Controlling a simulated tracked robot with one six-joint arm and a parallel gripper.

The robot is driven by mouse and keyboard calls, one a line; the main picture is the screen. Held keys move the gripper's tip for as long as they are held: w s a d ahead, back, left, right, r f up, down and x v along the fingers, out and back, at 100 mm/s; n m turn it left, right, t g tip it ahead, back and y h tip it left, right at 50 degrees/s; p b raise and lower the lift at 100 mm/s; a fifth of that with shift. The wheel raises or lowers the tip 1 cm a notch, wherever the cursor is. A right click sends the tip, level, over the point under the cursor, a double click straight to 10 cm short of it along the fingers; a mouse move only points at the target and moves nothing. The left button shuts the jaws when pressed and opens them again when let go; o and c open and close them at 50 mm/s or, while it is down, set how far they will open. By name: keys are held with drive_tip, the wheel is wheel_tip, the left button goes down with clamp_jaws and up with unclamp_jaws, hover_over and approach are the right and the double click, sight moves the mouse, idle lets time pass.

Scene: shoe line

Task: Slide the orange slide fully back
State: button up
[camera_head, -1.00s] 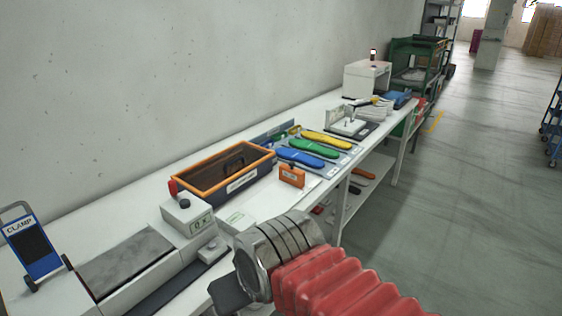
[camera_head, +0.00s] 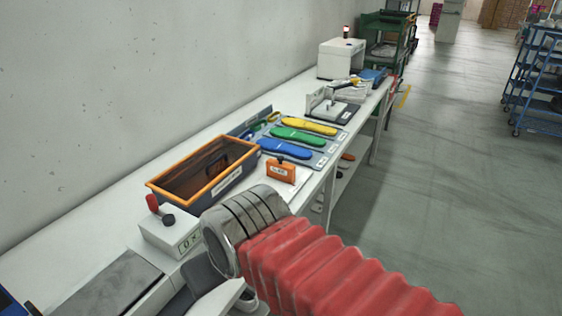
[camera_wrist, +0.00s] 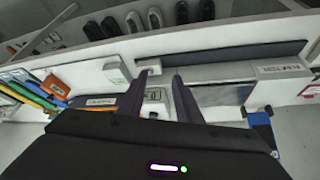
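The orange slide (camera_head: 281,170) is a small upright block with a black knob and a white label, standing on a white plate at the bench's front edge in the head view. An orange block, seemingly the same slide (camera_wrist: 57,87), shows at the left of the wrist view. My gripper (camera_wrist: 160,76) has its two dark fingers apart over the bench, to the right of the orange block there. A small white block (camera_wrist: 150,66) shows between and beyond the fingertips; I cannot tell whether they touch it. In the head view my wrist hides most of the fingers.
An orange-rimmed tray (camera_head: 158,184) stands behind the slide. Blue, green and yellow insoles (camera_head: 297,135) lie beyond. A long dark track (camera_wrist: 235,54) runs along the bench edge. The aisle at right is clear.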

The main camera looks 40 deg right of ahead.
drive_tip(key=shift+o, duration=0.2)
drive_tip(key=shift+o, duration=0.7)
drive_tip(key=shift+w, duration=0.1)
drive_tip(key=w+d+f+m+t+h, duration=0.1)
drive_tip(key=w+d+f+t+h, duration=0.15)
drive_tip(key=w+d, duration=0.75)
drive_tip(key=w+d+f+m+t+h, duration=0.2)
drive_tip(key=w+d+t, duration=0.1)
drive_tip(key=w+d, duration=0.7)
drive_tip(key=d+f+m+t+h, duration=0.1)
drive_tip(key=d+f+t, duration=0.1)
drive_tip(key=d, duration=0.6)
drive_tip(key=d+f+m+t+h, duration=0.1)
drive_tip(key=d+f+t+h, duration=0.1)
drive_tip(key=d+f, duration=0.3)
drive_tip(key=d+t, duration=0.1)
drive_tip(key=d, duration=0.3)
